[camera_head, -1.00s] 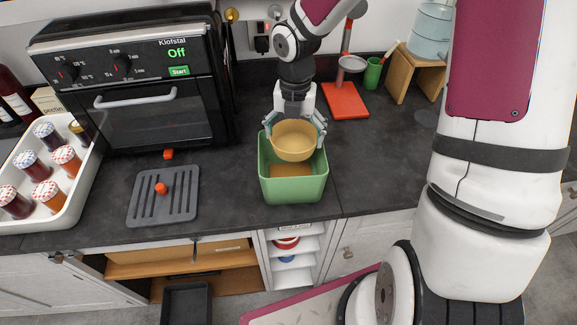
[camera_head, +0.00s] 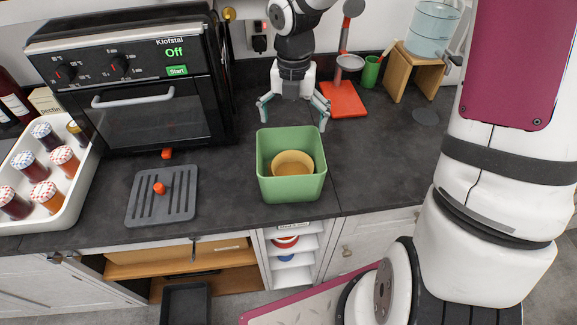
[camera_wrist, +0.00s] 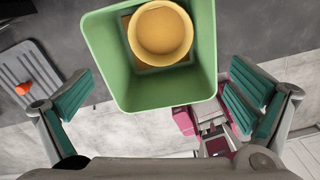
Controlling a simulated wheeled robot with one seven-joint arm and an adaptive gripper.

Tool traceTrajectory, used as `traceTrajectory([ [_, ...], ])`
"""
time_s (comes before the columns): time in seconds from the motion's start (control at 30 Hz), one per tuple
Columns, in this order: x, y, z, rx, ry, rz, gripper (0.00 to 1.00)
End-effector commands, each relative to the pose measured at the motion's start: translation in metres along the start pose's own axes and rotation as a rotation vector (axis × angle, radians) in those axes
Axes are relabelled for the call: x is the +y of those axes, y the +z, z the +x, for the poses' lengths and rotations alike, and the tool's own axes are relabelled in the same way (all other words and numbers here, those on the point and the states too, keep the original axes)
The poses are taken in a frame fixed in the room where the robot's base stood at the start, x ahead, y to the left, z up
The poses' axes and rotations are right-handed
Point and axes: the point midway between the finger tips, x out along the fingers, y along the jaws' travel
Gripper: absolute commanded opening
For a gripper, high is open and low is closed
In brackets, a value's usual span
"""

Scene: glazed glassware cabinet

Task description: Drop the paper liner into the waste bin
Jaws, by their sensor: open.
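The paper liner (camera_head: 292,163) is a round, tan, cup-shaped piece. It lies inside the green waste bin (camera_head: 291,190), which stands on the dark counter. The wrist view also shows the liner (camera_wrist: 160,30) inside the bin (camera_wrist: 160,92), above a brown patch on the bin's floor. My gripper (camera_head: 293,112) is open and empty, above and just behind the bin's back rim. In the wrist view its two green-padded fingers (camera_wrist: 160,100) are spread wide on either side of the bin, apart from the liner.
A black oven (camera_head: 130,85) stands at the left back, with a grey slotted mat (camera_head: 162,197) before it. A white tray (camera_head: 50,215) of several jars is at far left. A red board (camera_head: 343,100) and wooden stand (camera_head: 413,75) are right of my gripper.

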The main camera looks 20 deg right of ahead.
Motion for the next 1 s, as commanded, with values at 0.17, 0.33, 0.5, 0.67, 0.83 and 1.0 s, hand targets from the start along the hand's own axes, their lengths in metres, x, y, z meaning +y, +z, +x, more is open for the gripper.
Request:
traceTrajectory([
  [0.17,0.0,0.001,-0.038,-0.005,0.001,0.002,1.0],
  [0.33,0.0,0.0,-0.062,-0.002,0.001,0.001,1.0],
  [0.5,0.0,0.0,-0.074,0.0,0.0,0.001,1.0],
  [0.67,0.0,-0.001,-0.075,0.002,0.0,0.0,1.0],
  [0.83,0.0,-0.001,-0.075,0.002,0.0,0.0,1.0],
  [1.0,0.0,-0.001,-0.075,-0.001,-0.002,0.009,1.0],
])
